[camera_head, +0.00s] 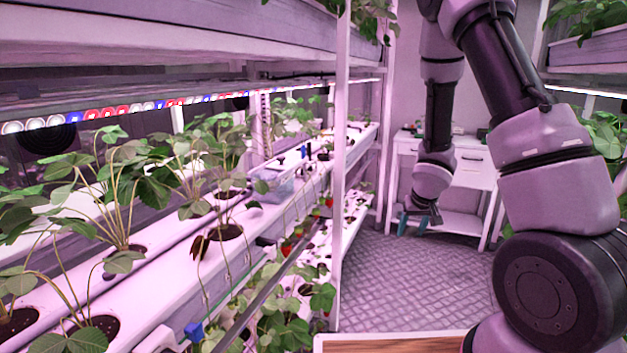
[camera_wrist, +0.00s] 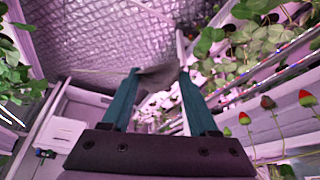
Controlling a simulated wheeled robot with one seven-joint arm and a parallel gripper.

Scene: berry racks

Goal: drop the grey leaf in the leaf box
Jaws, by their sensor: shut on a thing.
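The leaf cannot be made out clearly in the head view. A clear bluish box (camera_head: 284,190), which may be the leaf box, stands on the left rack among the plants, left of and apart from my gripper. Its inside is mostly hidden.
The left rack (camera_head: 170,265) carries strawberry plants in white gutters, with red berries hanging at its edge. A white post (camera_head: 341,150) stands between the box and my gripper in the picture. The patterned floor (camera_head: 430,275) is clear.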

